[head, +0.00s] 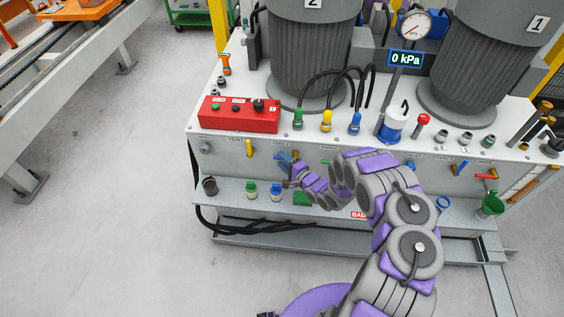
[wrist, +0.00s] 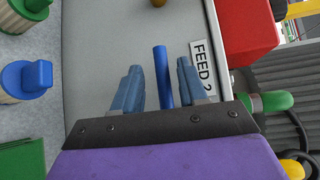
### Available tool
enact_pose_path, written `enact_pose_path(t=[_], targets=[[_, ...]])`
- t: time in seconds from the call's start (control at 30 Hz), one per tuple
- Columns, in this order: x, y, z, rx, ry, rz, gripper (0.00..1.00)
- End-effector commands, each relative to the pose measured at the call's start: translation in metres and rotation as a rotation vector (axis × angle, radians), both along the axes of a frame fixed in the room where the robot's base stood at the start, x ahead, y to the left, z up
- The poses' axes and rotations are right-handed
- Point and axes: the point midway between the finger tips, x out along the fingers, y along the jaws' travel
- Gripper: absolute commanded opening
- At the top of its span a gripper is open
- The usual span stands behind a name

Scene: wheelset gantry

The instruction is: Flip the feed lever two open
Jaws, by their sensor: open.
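The feed lever two is a blue handle (wrist: 163,80) in the wrist view, beside the white label "FEED 2" (wrist: 203,72) on the grey panel. My gripper (wrist: 159,72) is open, with one blue-grey finger on each side of the lever. A gap shows between the lever and each finger. The lever's lower end is hidden behind the gripper body. In the head view my gripper (head: 287,163) is at the bench's front panel, just right of a yellow lever (head: 250,149). There the blue lever is hard to tell from my fingers.
A red control box (head: 239,114) sits on the bench top above the panel. Green (head: 251,189) and blue (head: 276,191) capped items stand on the lower shelf. A gauge display reads 0 kPa (head: 406,59). Open floor (head: 130,190) lies to the left.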

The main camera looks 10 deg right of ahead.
Motion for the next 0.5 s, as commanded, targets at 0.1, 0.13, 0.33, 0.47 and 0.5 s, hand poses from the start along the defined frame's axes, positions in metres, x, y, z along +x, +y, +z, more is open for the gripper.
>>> enact_pose_path(t=[0.1, 0.13, 0.33, 0.47, 0.5], targets=[[0.0065, 0.0038, -0.0007, 0.000, -0.001, 0.000, 0.42], [0.0072, 0.0047, -0.0006, 0.000, -0.001, 0.000, 0.42], [0.0086, 0.0072, -0.0003, -0.003, 0.000, 0.000, 0.42], [0.0084, 0.0074, -0.0003, -0.003, 0.000, 0.001, 0.39], [0.0085, 0.0068, -0.0003, -0.003, 0.000, 0.001, 0.36]])
